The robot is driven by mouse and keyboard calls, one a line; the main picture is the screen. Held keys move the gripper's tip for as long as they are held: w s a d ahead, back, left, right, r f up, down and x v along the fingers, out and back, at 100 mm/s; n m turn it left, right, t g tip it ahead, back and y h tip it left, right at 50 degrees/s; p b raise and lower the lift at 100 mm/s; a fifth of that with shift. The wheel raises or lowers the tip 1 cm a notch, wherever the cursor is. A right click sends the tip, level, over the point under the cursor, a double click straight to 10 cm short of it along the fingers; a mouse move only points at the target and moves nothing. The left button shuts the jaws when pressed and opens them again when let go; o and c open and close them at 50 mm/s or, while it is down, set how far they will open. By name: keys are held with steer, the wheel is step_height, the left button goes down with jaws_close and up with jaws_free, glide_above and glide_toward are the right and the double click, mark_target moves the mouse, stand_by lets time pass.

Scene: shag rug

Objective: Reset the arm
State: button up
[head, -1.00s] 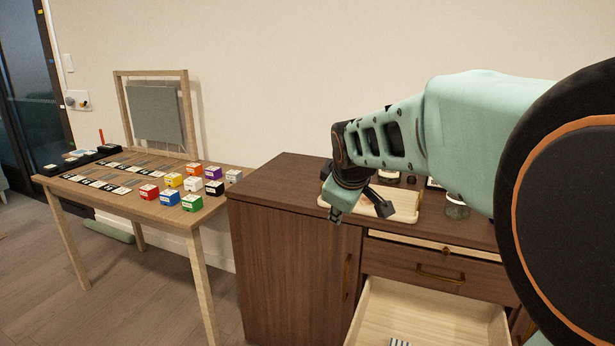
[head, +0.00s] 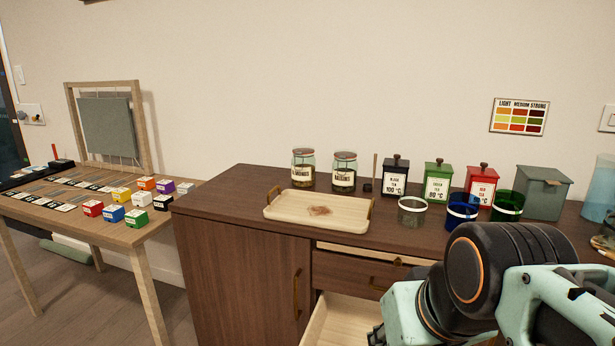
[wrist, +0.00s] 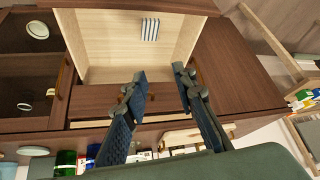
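My arm is folded low at the right of the head view, in front of the dark wooden cabinet (head: 235,270). In the wrist view my gripper (wrist: 160,84) has its two dark fingers apart, with nothing between them. It is in front of the cabinet, facing the open drawer (wrist: 110,42). In the head view the gripper is mostly hidden at the bottom edge.
The open drawer, also in the head view (head: 345,325), holds a striped blue-and-white item (wrist: 150,29). The cabinet top bears a wooden tray (head: 285,212), glass jars (head: 303,172), tea tins (head: 395,180) and cups (head: 412,212). A table (head: 120,235) with coloured boxes stands left.

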step_height(320, 180, down, 3)
steer(key=s+d+m, duration=0.1)
steer(key=s+d, duration=0.1)
steer(key=s, duration=0.1)
step_height(320, 180, up, 32)
steer(key=p, duration=3.1)
steer(key=shift+w+d+g+h, duration=0.15)
steer(key=shift+w+g+h, duration=0.15)
steer(key=shift+h, duration=0.1)
steer(key=shift+s+f, duration=0.1)
steer(key=shift+f, duration=0.05)
